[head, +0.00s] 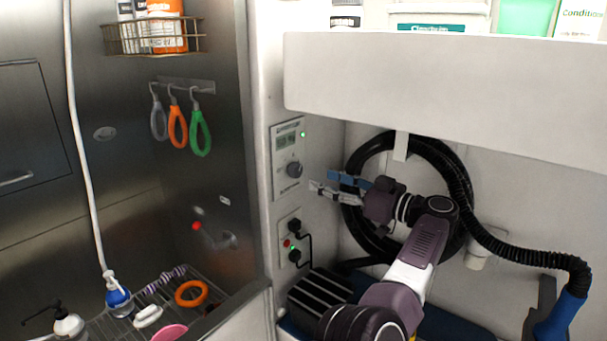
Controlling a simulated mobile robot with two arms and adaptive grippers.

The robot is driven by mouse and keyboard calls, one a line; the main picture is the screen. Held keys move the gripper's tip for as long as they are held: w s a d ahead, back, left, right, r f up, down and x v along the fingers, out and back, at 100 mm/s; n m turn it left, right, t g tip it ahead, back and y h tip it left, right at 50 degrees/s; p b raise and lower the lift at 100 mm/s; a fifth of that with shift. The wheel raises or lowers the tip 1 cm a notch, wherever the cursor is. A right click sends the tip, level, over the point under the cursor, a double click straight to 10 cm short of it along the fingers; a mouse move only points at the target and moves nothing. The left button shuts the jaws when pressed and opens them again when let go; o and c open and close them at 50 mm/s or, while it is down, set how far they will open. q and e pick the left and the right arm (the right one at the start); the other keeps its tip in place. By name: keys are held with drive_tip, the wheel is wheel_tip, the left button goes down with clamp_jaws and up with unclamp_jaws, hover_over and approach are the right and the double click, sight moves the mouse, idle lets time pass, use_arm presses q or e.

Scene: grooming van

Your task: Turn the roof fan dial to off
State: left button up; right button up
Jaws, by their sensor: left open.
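A white control panel (277,181) is on the white wall post left of the cabinet bay. It has a small greenish display (287,141), a lit green light and a dark round dial (294,169) below the display. The dial's pointer and its label are too small to read. My left gripper (321,181) is open and empty, just right of the dial and a little lower in the picture. Its fingertips point left toward the panel and appear apart from the dial. My right gripper is not in view.
A lower wall plate (284,262) holds black plugs, a cord and a red button. A coiled black hose (355,163) hangs behind my arm. A white shelf (440,90) overhangs above. A steel tub with colored loops (177,126) is at left.

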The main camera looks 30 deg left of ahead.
sight(299, 173)
use_arm(q)
drive_tip(key=a, duration=0.7)
drive_tip(key=shift+w+a, duration=0.3)
drive_tip(key=shift+a, duration=0.1)
drive_tip(key=shift+c, duration=0.6)
drive_tip(key=shift+b, duration=0.3)
drive_tip(key=c, duration=1)
